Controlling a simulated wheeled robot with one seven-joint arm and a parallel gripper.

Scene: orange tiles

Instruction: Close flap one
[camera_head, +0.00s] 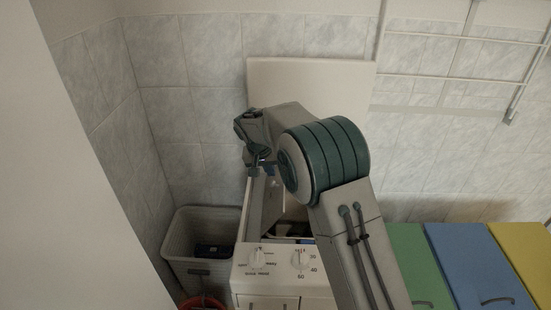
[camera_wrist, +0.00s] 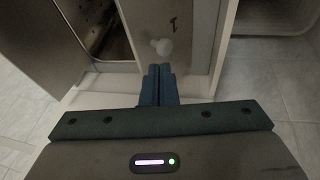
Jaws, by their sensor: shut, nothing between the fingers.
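The white top-loading washer (camera_head: 240,262) has its lid (camera_head: 310,68) raised at the back. A grey panel (camera_head: 256,200) stands along the left side of its opening; I take it for a flap, but cannot tell which one. My arm hides part of the opening in the head view.
A pale basket (camera_head: 183,228) stands in the corner left of the washer, with a red object (camera_head: 203,302) in front. Green (camera_head: 406,255), blue (camera_head: 478,262) and yellow (camera_head: 527,250) lids are at the right. A white rack (camera_head: 450,77) hangs on the tiled wall.

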